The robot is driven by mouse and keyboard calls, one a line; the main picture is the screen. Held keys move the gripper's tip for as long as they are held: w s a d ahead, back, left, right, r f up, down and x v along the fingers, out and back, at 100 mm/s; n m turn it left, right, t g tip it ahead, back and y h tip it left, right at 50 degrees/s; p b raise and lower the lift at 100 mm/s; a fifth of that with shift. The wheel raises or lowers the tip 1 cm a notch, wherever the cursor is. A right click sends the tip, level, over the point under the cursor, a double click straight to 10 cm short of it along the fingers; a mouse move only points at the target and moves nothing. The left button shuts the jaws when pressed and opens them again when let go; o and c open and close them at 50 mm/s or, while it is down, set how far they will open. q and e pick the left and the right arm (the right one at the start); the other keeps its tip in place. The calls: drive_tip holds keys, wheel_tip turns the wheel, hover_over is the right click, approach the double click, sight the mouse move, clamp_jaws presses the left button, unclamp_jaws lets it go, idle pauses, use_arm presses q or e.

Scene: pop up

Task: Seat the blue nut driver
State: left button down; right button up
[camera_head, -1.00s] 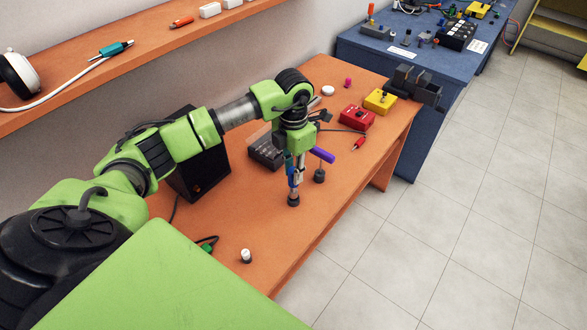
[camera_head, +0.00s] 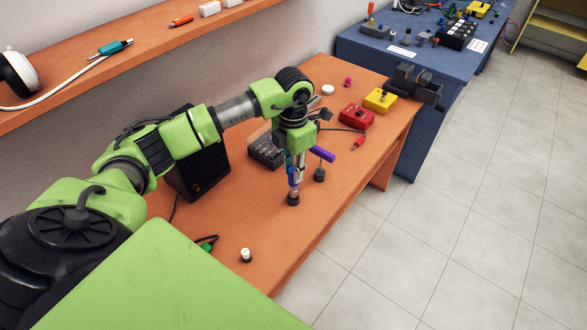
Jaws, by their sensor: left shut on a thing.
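The blue nut driver (camera_head: 291,178) is upright at the fingers of my left gripper (camera_head: 296,172), which is shut on it. Its lower end is over or in a small dark round base (camera_head: 293,199) on the orange bench; I cannot tell if it is seated. Part of the driver is hidden by the fingers. A purple-handled tool (camera_head: 322,154) lies tilted just right of the gripper, above another dark round base (camera_head: 319,175). My right gripper is not in view.
A dark slotted block (camera_head: 266,152) and a black box (camera_head: 200,170) stand behind the gripper. Red (camera_head: 356,117) and yellow (camera_head: 380,101) boxes stand at the bench's far end. A white-capped piece (camera_head: 246,255) stands near the front. The bench between is mostly clear.

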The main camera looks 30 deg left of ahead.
use_arm(q)
drive_tip(key=shift+f, duration=0.15)
drive_tip(key=shift+f+b, duration=1.1)
drive_tip(key=shift+f, duration=0.15)
drive_tip(key=shift+f, duration=0.1)
drive_tip(key=c, duration=1.7)
unclamp_jaws()
wheel_tip(320, 180, up, 12)
drive_tip(key=shift+r, duration=0.1)
